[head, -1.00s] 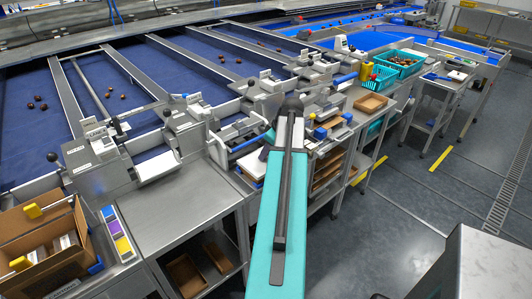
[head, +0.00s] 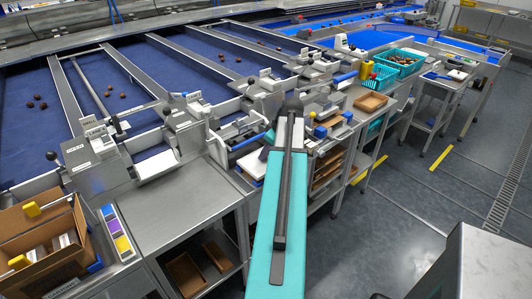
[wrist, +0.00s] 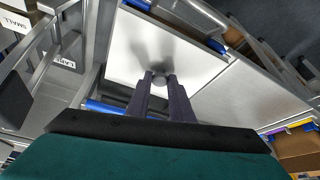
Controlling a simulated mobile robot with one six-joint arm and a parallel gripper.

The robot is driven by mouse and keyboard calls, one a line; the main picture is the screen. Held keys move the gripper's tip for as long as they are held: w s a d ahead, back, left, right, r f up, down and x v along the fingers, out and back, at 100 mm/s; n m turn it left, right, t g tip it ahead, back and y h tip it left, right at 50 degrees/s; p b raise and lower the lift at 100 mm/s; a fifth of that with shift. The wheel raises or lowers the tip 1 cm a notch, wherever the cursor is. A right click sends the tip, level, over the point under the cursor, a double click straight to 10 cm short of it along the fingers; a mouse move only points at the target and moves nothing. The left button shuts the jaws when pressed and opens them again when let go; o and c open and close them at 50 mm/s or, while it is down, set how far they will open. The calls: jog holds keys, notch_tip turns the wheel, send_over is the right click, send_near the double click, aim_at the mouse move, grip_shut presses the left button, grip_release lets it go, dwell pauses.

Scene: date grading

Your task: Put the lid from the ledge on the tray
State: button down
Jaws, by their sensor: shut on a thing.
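My gripper (wrist: 160,80) is shut on a small dark round knob. Below the knob a pale, flat, smooth panel, which looks like the lid (wrist: 195,62), fills the upper middle of the wrist view. Blue grips (wrist: 103,107) show at its edges and seem to belong to the tray under it. I cannot tell whether the panel touches the tray.
A steel bench (head: 185,210) lies left of my arm, with a cardboard box (head: 40,240) and a coloured label strip (head: 118,232). Scale stations (head: 185,130) line the blue belts behind. Teal baskets (head: 400,62) stand at the back right.

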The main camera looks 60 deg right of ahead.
jog(key=shift+f, duration=0.25)
dwell(0.3)
jog(key=c, duration=1.5)
grip_release()
jog(key=shift+o, duration=0.5)
jog(key=o, duration=0.3)
jog(key=shift+r, duration=0.15)
jog(key=shift+r+p, duration=1.6)
jog(key=shift+r, duration=1.75)
jog(key=shift+s, duration=0.1)
